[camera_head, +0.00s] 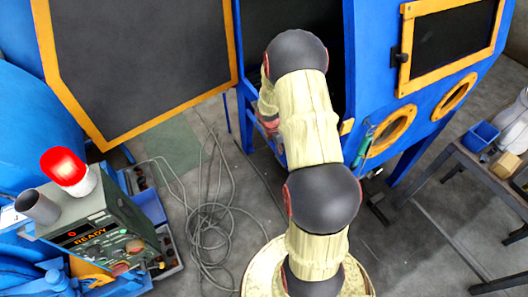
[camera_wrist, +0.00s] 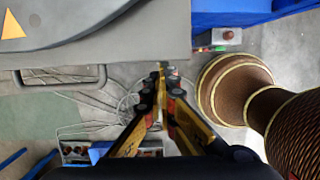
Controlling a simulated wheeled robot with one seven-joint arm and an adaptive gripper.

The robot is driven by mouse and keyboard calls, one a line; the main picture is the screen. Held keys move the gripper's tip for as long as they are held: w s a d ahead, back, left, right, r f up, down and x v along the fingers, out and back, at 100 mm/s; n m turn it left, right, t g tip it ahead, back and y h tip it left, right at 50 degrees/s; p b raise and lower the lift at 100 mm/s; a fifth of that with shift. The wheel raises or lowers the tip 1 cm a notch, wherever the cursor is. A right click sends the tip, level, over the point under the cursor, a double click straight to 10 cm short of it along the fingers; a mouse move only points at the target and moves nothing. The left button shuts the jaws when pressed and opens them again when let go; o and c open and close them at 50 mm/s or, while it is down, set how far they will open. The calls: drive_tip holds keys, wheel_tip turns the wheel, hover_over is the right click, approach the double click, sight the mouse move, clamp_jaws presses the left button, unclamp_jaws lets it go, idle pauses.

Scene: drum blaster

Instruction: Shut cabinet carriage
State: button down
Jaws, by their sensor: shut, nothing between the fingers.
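The blue cabinet (camera_head: 392,70) stands at the top of the head view, its opening dark. The carriage (camera_wrist: 150,35) is a grey plate at the upper left of the wrist view, with a dark round disc (camera_wrist: 60,20) on top and a bar handle (camera_wrist: 60,84) along its near edge. My gripper (camera_wrist: 162,78) is shut and empty, its tips close to that edge and right of the handle. Whether they touch it I cannot tell. In the head view my arm reaches towards the opening and hides the carriage and most of the gripper.
The cabinet's dark door (camera_head: 140,60) with an orange frame hangs open at left. A green control box (camera_head: 95,230) with a red lamp (camera_head: 66,168) is at lower left. Loose cable (camera_head: 210,225) lies on the floor. A workbench (camera_head: 470,185) stands at right.

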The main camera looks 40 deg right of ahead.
drive_tip(key=s+d+p, duration=0.1)
drive_tip(key=d, duration=0.3)
drive_tip(key=d+p, duration=0.1)
drive_tip(key=d, duration=0.2)
drive_tip(key=s+d+p, duration=0.1)
drive_tip(key=d+p, duration=0.1)
drive_tip(key=d, duration=0.2)
drive_tip(key=shift+s+d, duration=0.3)
drive_tip(key=shift+d, duration=0.05)
drive_tip(key=shift+w+a, duration=0.15)
drive_tip(key=shift+a, duration=0.15)
drive_tip(key=a, duration=0.2)
drive_tip(key=a+r, duration=0.1)
drive_tip(key=shift+w+a+r, duration=0.1)
drive_tip(key=shift+w+a, duration=0.25)
drive_tip(key=shift+a, duration=0.05)
drive_tip(key=p+v, duration=0.1)
drive_tip(key=v, duration=0.7)
drive_tip(key=shift+r, duration=0.35)
drive_tip(key=shift+a, duration=0.1)
